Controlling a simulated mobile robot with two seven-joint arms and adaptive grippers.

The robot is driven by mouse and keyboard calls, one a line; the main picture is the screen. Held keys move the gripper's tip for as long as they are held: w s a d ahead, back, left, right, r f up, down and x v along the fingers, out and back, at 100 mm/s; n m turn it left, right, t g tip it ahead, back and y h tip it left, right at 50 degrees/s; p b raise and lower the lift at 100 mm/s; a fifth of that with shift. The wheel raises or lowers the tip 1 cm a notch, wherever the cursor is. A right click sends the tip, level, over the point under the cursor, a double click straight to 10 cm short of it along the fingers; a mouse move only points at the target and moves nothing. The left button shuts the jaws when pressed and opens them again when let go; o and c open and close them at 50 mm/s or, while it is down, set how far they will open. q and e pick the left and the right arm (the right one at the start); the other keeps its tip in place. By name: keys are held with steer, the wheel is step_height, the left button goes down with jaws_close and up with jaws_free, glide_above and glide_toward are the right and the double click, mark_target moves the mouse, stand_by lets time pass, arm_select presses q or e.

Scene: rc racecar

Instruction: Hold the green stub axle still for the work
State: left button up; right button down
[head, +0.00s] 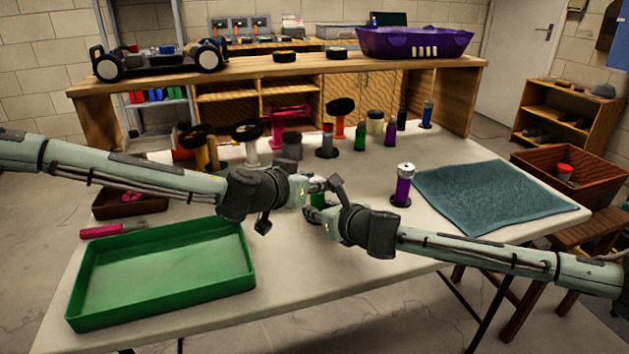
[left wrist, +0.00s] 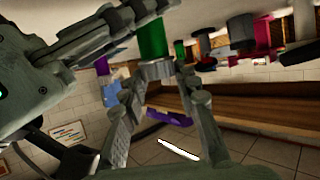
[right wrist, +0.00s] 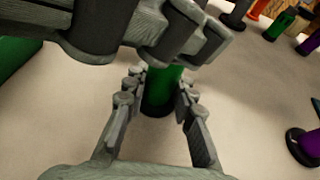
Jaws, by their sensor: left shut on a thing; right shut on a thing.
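The green stub axle (head: 318,200) stands over the middle of the white table, mostly hidden behind my two grippers. In the right wrist view its green body (right wrist: 163,88) is between the fingers of my right gripper (right wrist: 153,88), which is shut on it, with its dark base below. My left gripper (head: 315,184) is just above the right one. In the left wrist view the left fingers (left wrist: 155,72) are shut on a silver piece at the end of the green body (left wrist: 153,38). I cannot tell whether this piece is separate from the axle.
A purple stub axle (head: 402,187) stands right of my grippers, with a teal towel (head: 495,195) beyond it. A green tray (head: 165,267) lies at front left, near a pink-handled tool (head: 103,230). Several wheels and coloured axles stand along the table's back.

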arm_select(q)
steer(key=shift+a+f+h, duration=0.1)
steer(key=shift+h, duration=0.2)
steer(key=shift+w+a+m+g+h, duration=0.1)
steer(key=shift+a+m+g+h, duration=0.05)
steer(key=shift+m+g+h, duration=0.45)
steer(key=m+g+h, duration=0.1)
steer(key=m, duration=0.2)
steer(key=shift+w+g+h, duration=0.15)
steer(key=shift+g+h, duration=0.25)
steer(key=m+g+h, duration=0.1)
steer(key=m+g, duration=0.2)
steer(key=m+g+h, duration=0.1)
steer(key=g, duration=0.1)
steer(key=shift+w+a+m+h, duration=0.1)
steer(key=shift+w+m+h, duration=0.2)
steer(key=shift+m, duration=0.1)
steer(key=shift+m+g, duration=0.7)
steer(key=shift+g, duration=0.2)
steer(key=shift+h, duration=0.3)
steer(key=o, duration=1.2)
